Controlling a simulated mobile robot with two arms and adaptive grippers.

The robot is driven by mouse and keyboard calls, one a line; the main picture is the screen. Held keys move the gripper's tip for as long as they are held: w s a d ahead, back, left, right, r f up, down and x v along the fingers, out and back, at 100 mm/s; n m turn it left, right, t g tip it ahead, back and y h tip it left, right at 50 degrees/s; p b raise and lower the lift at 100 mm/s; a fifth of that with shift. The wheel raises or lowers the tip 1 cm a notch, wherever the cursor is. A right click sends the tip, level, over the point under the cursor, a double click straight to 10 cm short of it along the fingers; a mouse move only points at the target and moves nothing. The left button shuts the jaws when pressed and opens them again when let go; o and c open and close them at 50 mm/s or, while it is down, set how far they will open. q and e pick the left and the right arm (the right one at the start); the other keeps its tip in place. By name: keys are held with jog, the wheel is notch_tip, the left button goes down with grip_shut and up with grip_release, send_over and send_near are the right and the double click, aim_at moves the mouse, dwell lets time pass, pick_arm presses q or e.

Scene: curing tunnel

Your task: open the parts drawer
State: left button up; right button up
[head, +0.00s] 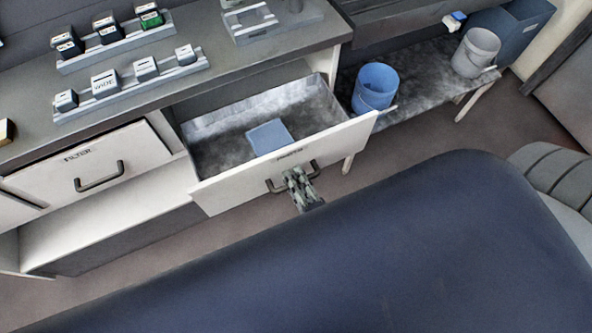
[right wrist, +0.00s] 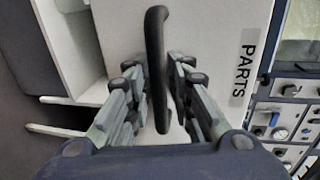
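The parts drawer (head: 228,185) is pulled well out of the bench in the head view, and its inside shows. Its white front also shows in the right wrist view (right wrist: 205,30), with a PARTS label (right wrist: 244,62). The dark bar handle (right wrist: 156,60) stands between the fingers of my right gripper (right wrist: 157,85). The fingers are close on both sides of the handle and look shut on it. In the head view my right gripper (head: 297,180) is at the handle, which it partly covers. My left gripper is out of view.
A blue flat block (head: 269,137) lies in the drawer. The FILTER drawer (head: 90,165) at left is shut. A blue bucket (head: 375,88) and a grey bucket (head: 475,52) stand on the low shelf at right. Racks with small boxes (head: 130,85) stand on the bench top.

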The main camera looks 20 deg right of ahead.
jog(key=s+r, duration=0.2)
jog(key=s, duration=0.9)
jog(key=shift+s+d+r, duration=0.15)
jog(key=shift+s+d, duration=0.05)
jog(key=shift+s, duration=0.2)
jog(key=s+f+n+g+y, duration=0.25)
jog(key=f+n+g, duration=0.6)
jog(key=f, duration=1.65)
jog(key=s+d+f+n+g+h, duration=0.1)
jog(key=s+d+f+n+g, duration=0.2)
jog(key=s+f+n, duration=0.3)
jog(key=s+d+f+n+g+h, duration=0.2)
jog(key=s+d+f+n, duration=0.3)
jog(key=f, duration=0.6)
jog(key=shift+s+d+n+g, duration=0.35)
jog(key=shift+s+d+g, duration=0.3)
jog(key=shift+s+d, duration=0.2)
